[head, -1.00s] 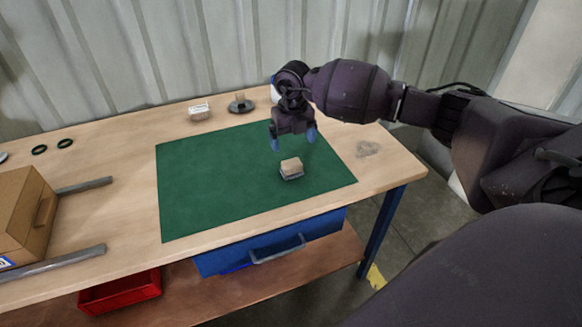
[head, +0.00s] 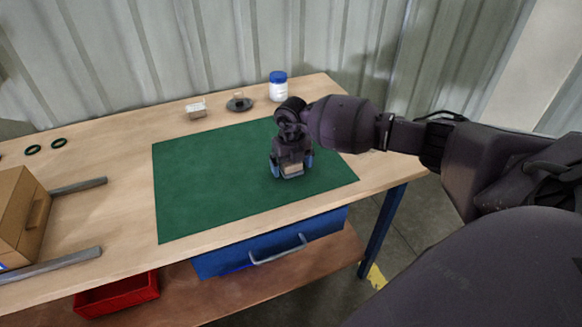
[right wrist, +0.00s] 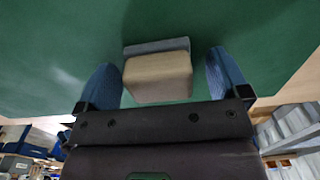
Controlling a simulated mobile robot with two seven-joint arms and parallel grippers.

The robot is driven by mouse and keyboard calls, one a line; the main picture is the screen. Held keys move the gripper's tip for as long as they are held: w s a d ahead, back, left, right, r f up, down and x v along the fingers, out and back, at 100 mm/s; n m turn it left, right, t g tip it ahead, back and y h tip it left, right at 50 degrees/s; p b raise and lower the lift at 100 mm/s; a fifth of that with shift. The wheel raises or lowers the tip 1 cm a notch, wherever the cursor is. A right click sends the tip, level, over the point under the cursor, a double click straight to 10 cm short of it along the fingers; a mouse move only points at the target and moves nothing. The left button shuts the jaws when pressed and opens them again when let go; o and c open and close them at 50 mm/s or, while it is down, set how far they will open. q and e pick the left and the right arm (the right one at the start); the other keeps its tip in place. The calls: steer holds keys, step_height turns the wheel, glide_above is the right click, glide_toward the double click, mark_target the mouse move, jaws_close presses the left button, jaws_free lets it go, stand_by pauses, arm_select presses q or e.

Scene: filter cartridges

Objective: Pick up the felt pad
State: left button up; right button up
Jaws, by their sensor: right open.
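The felt pad (head: 292,169) is a small beige block with a grey layer under it, lying on the green mat (head: 205,185). It also shows in the right wrist view (right wrist: 158,76), with a grey strip (right wrist: 157,46) along its far edge. My right gripper (head: 292,168) is down over the pad, with one blue fingertip on each side of it. In the right wrist view the right gripper (right wrist: 166,80) is open, with gaps between the pad and both fingers. The pad's far side is partly hidden in the head view. My left gripper is not in view.
A white jar with a blue lid (head: 278,87), a dark round item (head: 240,103) and a small pale block (head: 196,110) stand behind the mat. A cardboard box (head: 20,215) and grey rails (head: 60,262) are at left. The mat around the pad is clear.

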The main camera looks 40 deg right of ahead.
steer(key=shift+r, duration=0.1)
steer(key=shift+c, duration=0.4)
steer(key=c, duration=0.9)
steer(key=shift+r, duration=0.35)
step_height(320, 180, up, 19)
steer(key=shift+r+p, duration=0.15)
steer(key=shift+p, duration=0.95)
